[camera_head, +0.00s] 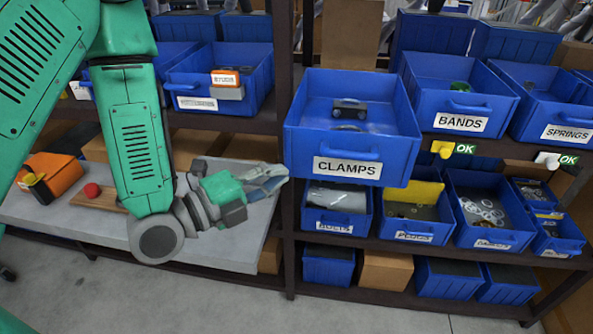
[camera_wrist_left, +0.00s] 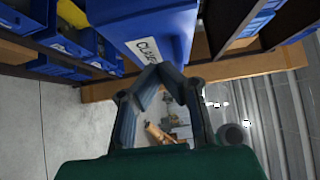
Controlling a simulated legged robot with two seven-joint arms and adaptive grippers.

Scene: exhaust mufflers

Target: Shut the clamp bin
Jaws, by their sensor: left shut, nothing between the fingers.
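The blue clamp bin (camera_head: 350,130), labelled CLAMPS, juts out from the shelf in the head view, well forward of the bins beside it. A dark clamp (camera_head: 349,109) lies inside it, and another dark piece shows partly behind its front wall. My left gripper (camera_head: 280,178) is shut and empty, with its fingertips just left of the bin's lower front corner. In the left wrist view the bin (camera_wrist_left: 160,30) is above the left gripper's fingers (camera_wrist_left: 160,75). I cannot tell whether they touch. My right gripper is not in view.
The bands bin (camera_head: 459,100) and springs bin (camera_head: 540,105) sit to the right on the same shelf. Lower bins, including one with rings (camera_head: 490,215), stand below. A grey bench top (camera_head: 235,235) lies under my left arm, holding an orange box (camera_head: 52,178).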

